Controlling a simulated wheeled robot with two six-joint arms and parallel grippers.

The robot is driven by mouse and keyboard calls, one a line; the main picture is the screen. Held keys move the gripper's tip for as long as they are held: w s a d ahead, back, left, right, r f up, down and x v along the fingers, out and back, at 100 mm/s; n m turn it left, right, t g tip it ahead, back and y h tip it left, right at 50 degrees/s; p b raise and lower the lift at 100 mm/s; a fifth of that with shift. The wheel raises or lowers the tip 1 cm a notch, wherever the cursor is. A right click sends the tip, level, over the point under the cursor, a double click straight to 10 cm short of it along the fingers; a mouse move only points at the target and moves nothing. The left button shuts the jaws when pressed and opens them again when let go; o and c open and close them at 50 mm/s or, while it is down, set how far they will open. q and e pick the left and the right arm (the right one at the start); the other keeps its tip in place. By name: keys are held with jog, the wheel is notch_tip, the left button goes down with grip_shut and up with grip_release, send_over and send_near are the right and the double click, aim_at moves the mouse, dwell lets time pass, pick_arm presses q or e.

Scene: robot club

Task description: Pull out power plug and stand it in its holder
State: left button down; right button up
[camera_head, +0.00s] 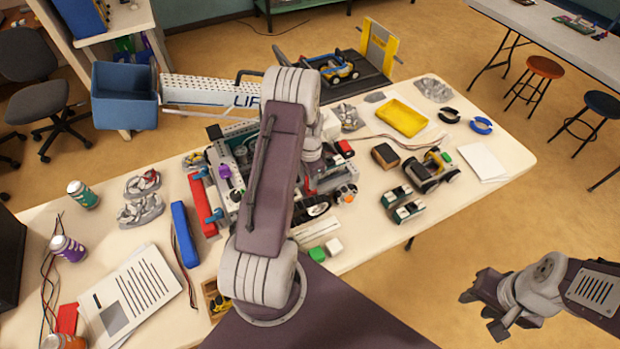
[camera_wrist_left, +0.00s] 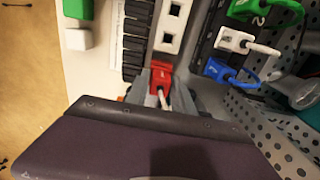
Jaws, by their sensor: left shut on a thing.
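A red plug (camera_wrist_left: 161,76) with a pale cable sits between the grey fingers of my left gripper (camera_wrist_left: 158,90) in the left wrist view. The gripper is shut on it. The plug is at the near end of a white strip with square holes (camera_wrist_left: 171,28); I cannot tell whether it is seated in anything. In the head view my left arm hides this gripper and the plug. My right gripper (camera_head: 485,308) is apart from the table at the lower right, its fingers spread and empty.
Green (camera_wrist_left: 265,12), white (camera_wrist_left: 240,40) and blue (camera_wrist_left: 222,70) plugs with cables stand to the right, beside a perforated grey wall (camera_wrist_left: 285,130). A black ribbed part (camera_wrist_left: 133,45) lies left of the strip. The crowded table (camera_head: 400,245) holds a yellow tray (camera_head: 401,118) and small vehicles.

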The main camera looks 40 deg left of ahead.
pick_arm(q)
jog(key=shift+f+b, duration=0.4)
jog(key=shift+f, duration=0.4)
dwell(0.6)
jog(key=c, duration=1)
grip_release()
jog(key=shift+r, duration=0.1)
jog(key=shift+r+p, duration=2.85)
jog(key=shift+r, duration=0.65)
jog(key=shift+f, duration=0.1)
